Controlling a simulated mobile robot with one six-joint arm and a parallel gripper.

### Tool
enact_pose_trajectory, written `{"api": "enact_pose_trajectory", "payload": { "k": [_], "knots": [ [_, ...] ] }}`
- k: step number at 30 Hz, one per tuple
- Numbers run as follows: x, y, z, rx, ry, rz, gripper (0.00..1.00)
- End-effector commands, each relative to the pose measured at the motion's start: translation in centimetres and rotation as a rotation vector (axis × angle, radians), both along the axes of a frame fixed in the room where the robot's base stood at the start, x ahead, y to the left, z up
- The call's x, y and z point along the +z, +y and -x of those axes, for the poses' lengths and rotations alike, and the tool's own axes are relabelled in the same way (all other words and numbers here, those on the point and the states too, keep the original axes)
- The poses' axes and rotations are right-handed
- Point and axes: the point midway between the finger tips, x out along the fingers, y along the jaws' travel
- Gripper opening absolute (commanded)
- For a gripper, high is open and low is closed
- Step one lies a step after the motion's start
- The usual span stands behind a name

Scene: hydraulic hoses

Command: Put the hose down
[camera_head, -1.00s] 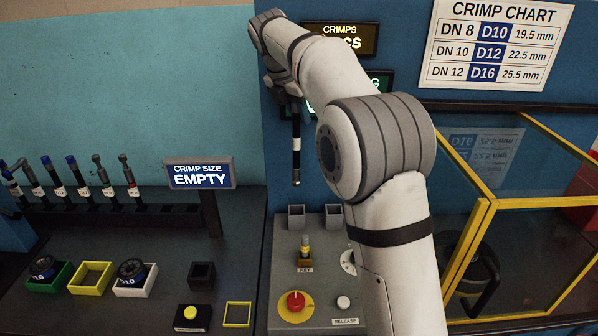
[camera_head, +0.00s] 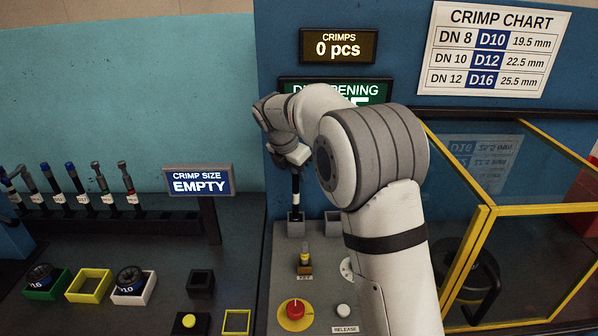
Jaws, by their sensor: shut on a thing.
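The hose (camera_head: 296,186) is a short black tube with a white band, held upright. My gripper (camera_head: 294,160) is shut on its upper part, which is partly hidden by the jaws. The hose's lower end meets the top of the left of two small grey square holders (camera_head: 296,229) on the grey panel. It looks to be inside that holder, but I cannot tell how deep it sits. The right grey holder (camera_head: 333,224) is partly covered by my arm, and I see no hose in it.
Below the holders are a key switch (camera_head: 304,262), a red button (camera_head: 295,310) and a release button (camera_head: 343,311). The crimp size sign (camera_head: 199,181) stands left of my gripper. Several hoses stand in a rack (camera_head: 110,222) at left. A yellow-framed guard (camera_head: 480,225) is at right.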

Motion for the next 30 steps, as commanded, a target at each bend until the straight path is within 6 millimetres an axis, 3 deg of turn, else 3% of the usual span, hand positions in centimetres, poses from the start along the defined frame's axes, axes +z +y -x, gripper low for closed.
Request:
{"api": "enact_pose_trajectory", "payload": {
  "k": [7,8,15,25,30],
  "knots": [
    [-0.1,0.0,0.0,0.000,-0.001,0.000,0.00],
    [-0.2,0.0,0.0,0.000,0.000,0.000,0.23],
    [-0.1,0.1,0.0,0.001,0.000,0.000,0.43],
    [0.3,0.2,0.0,0.002,-0.002,0.000,0.44],
    [2.6,0.9,0.7,0.004,-0.003,-0.002,0.44]
  ]
}}
